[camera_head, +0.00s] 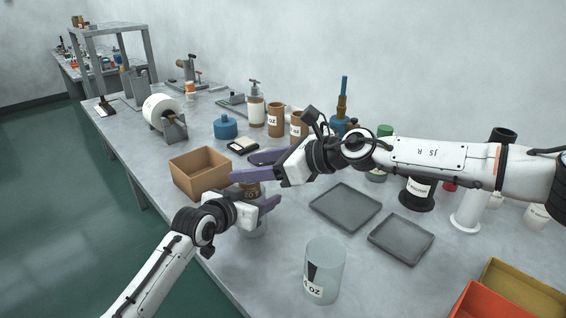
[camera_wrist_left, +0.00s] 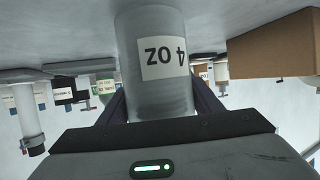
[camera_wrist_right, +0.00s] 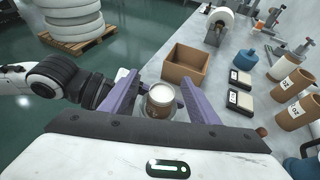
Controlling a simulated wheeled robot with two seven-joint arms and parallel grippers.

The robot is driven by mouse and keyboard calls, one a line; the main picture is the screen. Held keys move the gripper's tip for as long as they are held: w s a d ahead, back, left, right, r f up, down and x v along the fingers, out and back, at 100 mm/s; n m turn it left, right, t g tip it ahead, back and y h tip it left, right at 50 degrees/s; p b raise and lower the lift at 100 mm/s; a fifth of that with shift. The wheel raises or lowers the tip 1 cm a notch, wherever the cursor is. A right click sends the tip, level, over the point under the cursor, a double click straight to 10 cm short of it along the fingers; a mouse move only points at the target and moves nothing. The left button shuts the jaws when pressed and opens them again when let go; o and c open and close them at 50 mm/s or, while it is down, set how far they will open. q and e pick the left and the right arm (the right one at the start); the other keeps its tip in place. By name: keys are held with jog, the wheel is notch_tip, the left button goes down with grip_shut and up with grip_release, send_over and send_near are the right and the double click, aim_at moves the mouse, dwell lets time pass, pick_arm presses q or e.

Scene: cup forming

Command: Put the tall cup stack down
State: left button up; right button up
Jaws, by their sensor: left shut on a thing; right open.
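The tall cup stack has a translucent grey cup (camera_wrist_left: 155,85) with a "4 OZ" label below and a brown labelled cup (camera_wrist_right: 160,108) with a pale round top above. My left gripper (camera_wrist_left: 160,112) is shut on the grey cup, low on the stack. The table is close to the cup's base; I cannot tell whether they touch. In the head view the grey cup (camera_head: 252,228) is partly hidden by my left gripper (camera_head: 258,210). My right gripper (camera_head: 242,167) is open above, its fingers on both sides of the brown cup (camera_head: 252,189) in view, apparently without gripping it.
A cardboard box (camera_head: 200,184) stands just behind the stack. A clear cup (camera_head: 325,262) stands in front to the right. Two grey trays (camera_head: 345,218) (camera_head: 402,252) lie on the right of the table (camera_head: 275,265). The table's front edge is close to the stack.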

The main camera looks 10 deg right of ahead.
jog(key=v, duration=1)
jog(key=shift+d, duration=0.4)
pick_arm(q)
jog(key=o, duration=1.1)
jog(key=shift+o, duration=0.2)
jog(key=shift+s, duration=0.1)
